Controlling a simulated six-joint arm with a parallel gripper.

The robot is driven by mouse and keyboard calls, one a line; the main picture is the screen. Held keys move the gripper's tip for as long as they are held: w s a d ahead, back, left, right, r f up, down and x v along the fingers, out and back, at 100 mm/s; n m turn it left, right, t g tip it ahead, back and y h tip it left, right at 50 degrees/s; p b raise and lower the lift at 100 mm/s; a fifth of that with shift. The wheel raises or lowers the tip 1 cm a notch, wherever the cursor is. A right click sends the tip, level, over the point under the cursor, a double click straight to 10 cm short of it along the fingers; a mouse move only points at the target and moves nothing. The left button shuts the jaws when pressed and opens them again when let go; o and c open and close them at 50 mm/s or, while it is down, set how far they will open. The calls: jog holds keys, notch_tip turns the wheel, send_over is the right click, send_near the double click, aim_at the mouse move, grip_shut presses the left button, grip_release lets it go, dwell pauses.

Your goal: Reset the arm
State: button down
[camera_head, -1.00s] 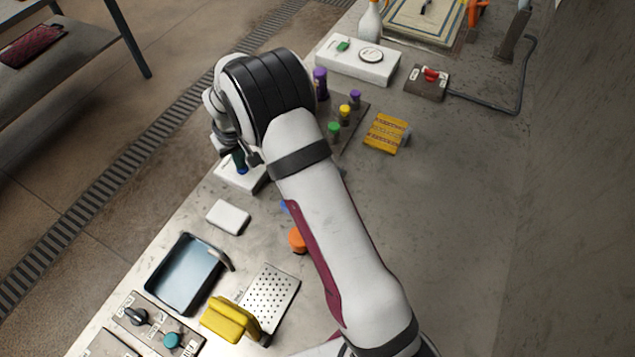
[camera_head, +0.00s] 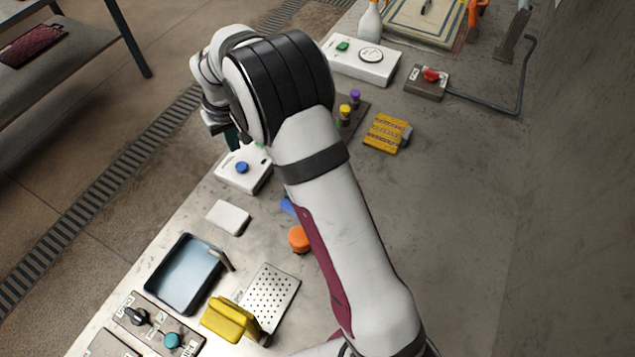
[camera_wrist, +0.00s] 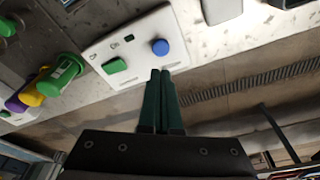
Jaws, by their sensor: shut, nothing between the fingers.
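My gripper (camera_wrist: 160,98) shows in the wrist view with its two dark green fingers shut together and nothing between them. Its fingertips appear near the edge of a white box with a blue button (camera_wrist: 160,47) and a green button (camera_wrist: 114,65); whether they touch it cannot be told. In the head view my arm is raised over the bench, and the gripper (camera_head: 232,137) is partly hidden behind the wrist, close to the white box (camera_head: 235,183) with its blue button (camera_head: 242,167).
A blue tray (camera_head: 185,272), a yellow scrubber (camera_head: 229,319), a perforated plate (camera_head: 270,295) and an orange knob (camera_head: 299,239) lie in front. Coloured bottles (camera_wrist: 62,75) stand beside the box.

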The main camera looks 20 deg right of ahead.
jog(key=shift+r, duration=0.15)
jog(key=s+d+r+m+g, duration=0.1)
jog(key=s+d+r+m, duration=0.25)
jog(key=s+r, duration=0.45)
jog(key=s+d+r+m, duration=0.2)
jog(key=s+d+r, duration=0.15)
jog(key=s, duration=0.85)
jog(key=s+d+f+m+g+y, duration=0.1)
jog(key=s+m, duration=0.2)
jog(key=s, duration=1.3)
jog(key=shift+d+f, duration=0.15)
jog(key=shift+d, duration=0.05)
